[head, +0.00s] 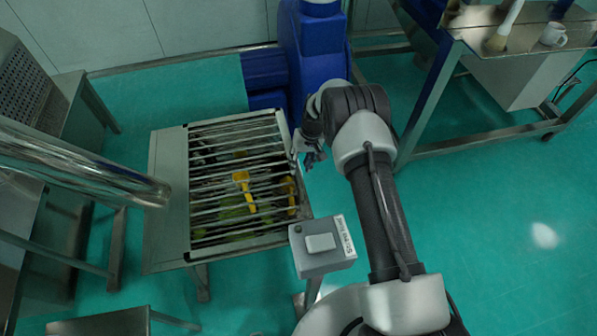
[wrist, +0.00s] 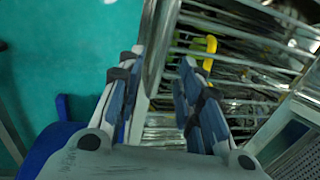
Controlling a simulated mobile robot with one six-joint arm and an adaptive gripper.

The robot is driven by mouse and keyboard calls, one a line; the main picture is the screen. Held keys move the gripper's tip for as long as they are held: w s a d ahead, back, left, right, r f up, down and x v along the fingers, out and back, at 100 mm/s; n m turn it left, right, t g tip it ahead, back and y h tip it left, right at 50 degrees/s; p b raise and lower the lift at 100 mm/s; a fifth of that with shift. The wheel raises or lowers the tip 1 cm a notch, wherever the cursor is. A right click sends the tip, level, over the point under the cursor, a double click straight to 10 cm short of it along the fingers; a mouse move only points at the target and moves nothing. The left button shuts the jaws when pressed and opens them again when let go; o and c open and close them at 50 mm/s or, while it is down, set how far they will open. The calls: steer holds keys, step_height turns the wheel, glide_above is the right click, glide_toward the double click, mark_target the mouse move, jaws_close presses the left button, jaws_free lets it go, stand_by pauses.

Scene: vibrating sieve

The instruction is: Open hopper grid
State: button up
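The hopper grid (head: 215,160) is a metal frame with several parallel bars, lying flat over the square steel hopper (head: 168,200). It also shows in the wrist view (wrist: 235,65). Below the bars are a yellow object (head: 243,185) and some green material. My gripper (head: 308,157) is at the right edge of the hopper, near the grid's upper right side. In the wrist view my gripper (wrist: 160,70) has its two fingers apart, with the metal side edge showing between them. I cannot tell whether a finger touches the edge.
A control box (head: 322,248) on a post stands at the hopper's lower right corner. A blue machine column (head: 315,55) rises behind. A shiny metal tube (head: 80,165) crosses at left. A steel table (head: 520,40) with brushes and a cup stands upper right. The green floor at right is free.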

steer(key=shift+a+f+b, duration=0.2)
steer(key=shift+f, duration=0.75)
steer(key=shift+a+f+b, duration=0.15)
steer(key=shift+f, duration=0.75)
steer(key=shift+c, duration=0.4)
jaws_close()
